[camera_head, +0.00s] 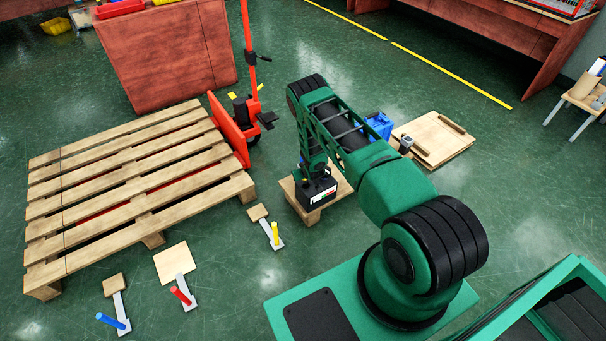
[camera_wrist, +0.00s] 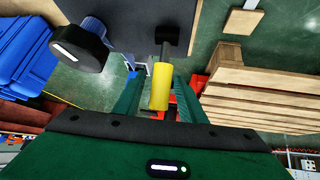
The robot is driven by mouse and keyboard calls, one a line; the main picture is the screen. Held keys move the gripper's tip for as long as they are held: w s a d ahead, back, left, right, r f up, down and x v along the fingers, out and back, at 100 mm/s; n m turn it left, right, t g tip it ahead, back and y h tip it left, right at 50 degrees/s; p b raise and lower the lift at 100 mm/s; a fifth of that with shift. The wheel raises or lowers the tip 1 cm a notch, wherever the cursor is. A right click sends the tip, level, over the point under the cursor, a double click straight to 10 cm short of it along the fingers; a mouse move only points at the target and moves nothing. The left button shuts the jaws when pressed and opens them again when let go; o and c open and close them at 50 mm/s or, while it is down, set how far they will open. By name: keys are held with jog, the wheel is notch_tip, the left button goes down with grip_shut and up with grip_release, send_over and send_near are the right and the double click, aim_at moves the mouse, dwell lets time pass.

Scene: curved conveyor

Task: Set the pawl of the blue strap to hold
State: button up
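A blue handle (camera_head: 110,320) stands tilted on a grey plate with a small wooden block, on the floor at the lower left of the head view. Similar red (camera_head: 180,296) and yellow (camera_head: 275,233) handles lie to its right. I see no strap or pawl that I can clearly make out. In the wrist view my gripper (camera_wrist: 158,100) has its two green fingers apart. A yellow handle on a dark stem (camera_wrist: 159,87) shows between them, with gaps on both sides. In the head view my arm hides the fingers, near a black box (camera_head: 317,192) on a wooden base.
A large wooden pallet (camera_head: 140,170) lies at the left, beside an orange lift truck (camera_head: 231,130). A blue crate (camera_head: 377,124) and wooden boards (camera_head: 435,138) lie behind my arm. A black round knob (camera_wrist: 80,48) is near my gripper.

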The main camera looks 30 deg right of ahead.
jog(key=v, duration=0.9)
jog(key=shift+a+r, duration=0.1)
jog(key=shift+r, duration=0.05)
jog(key=d+r+m+g+h, duration=0.1)
jog(key=d+r, duration=0.1)
jog(key=r, duration=0.7)
jog(key=d+r+g, duration=0.1)
jog(key=d+r, duration=0.2)
jog(key=r, duration=0.7)
jog(key=s+d+r+m+g, duration=0.1)
jog(key=s+r, duration=0.4)
jog(key=r, duration=0.4)
jog(key=s+d+r+m+g, duration=0.1)
jog(key=s+d+r, duration=0.1)
jog(key=s+r, duration=0.45)
jog(key=s+a+r+m+g, duration=0.2)
jog(key=s+r, duration=1.3)
jog(key=s, duration=0.2)
jog(key=s+a+r+g+y, duration=0.1)
jog(key=s+a+r, duration=0.1)
jog(key=s, duration=0.7)
jog(key=s+a+r+m+g+y, duration=0.1)
jog(key=s+a+r, duration=0.2)
jog(key=s, duration=0.7)
jog(key=shift+s+a+r, duration=0.15)
jog(key=shift+a+r, duration=0.15)
jog(key=shift+a, duration=0.3)
